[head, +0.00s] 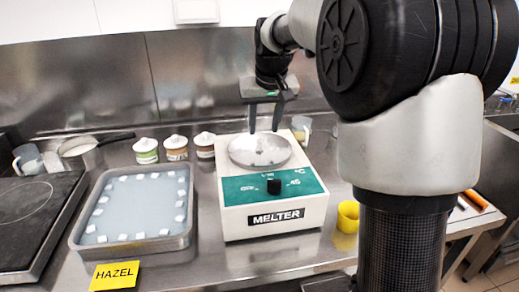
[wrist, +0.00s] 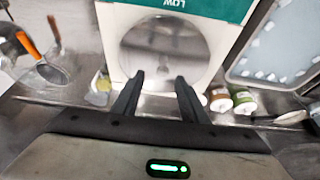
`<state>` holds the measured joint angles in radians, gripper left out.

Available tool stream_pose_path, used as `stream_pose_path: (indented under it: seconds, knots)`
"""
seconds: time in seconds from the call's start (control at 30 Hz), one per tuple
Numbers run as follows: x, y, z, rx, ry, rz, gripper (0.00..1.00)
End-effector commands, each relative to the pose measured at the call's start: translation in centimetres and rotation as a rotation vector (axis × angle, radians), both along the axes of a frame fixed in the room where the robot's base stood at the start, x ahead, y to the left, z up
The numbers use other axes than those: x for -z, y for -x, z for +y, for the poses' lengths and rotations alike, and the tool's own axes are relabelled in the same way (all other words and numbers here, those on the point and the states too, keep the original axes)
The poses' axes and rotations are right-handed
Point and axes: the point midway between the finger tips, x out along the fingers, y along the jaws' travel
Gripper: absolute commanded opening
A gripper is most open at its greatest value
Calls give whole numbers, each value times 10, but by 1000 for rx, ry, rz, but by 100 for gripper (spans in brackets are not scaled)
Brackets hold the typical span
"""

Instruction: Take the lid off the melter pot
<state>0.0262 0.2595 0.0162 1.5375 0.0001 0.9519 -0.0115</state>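The melter (head: 272,203) is a white box with a green front panel, a black knob and a MELTER label. A round, grey, shiny disc, the lidded pot top (head: 252,156), is set in its upper face; dark specks or reflections show on it. I cannot make out a lid handle. My gripper (head: 264,131) points down above the back part of this disc, its two black fingers apart with nothing seen between them. In the wrist view the spread fingers (wrist: 160,78) reach over the near edge of the round top (wrist: 165,50). I cannot tell whether they touch it.
Left of the melter is a metal tray (head: 77,238) with white cubes around a pale sheet, and a yellow HAZEL card (head: 114,275). Several lidded jars (head: 176,148) stand behind. A yellow cup (head: 347,217) is at right. A saucepan (head: 80,152) and hob (head: 30,215) are far left.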

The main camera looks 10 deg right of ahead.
Motion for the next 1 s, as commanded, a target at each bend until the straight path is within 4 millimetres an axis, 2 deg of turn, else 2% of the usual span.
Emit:
stream_pose_path:
  seconds: [0.33, 0.6, 0.63, 0.87, 1.0]
  knots:
    - [41, -19, 6, 1, 0, 2, 40]
    - [46, -22, 6, 0, 0, 0, 40]
    - [46, -22, 6, 0, 0, 0, 38]
    - [46, -22, 6, 0, 0, 0, 0]
    - [45, -22, 6, 0, 0, -1, 0]
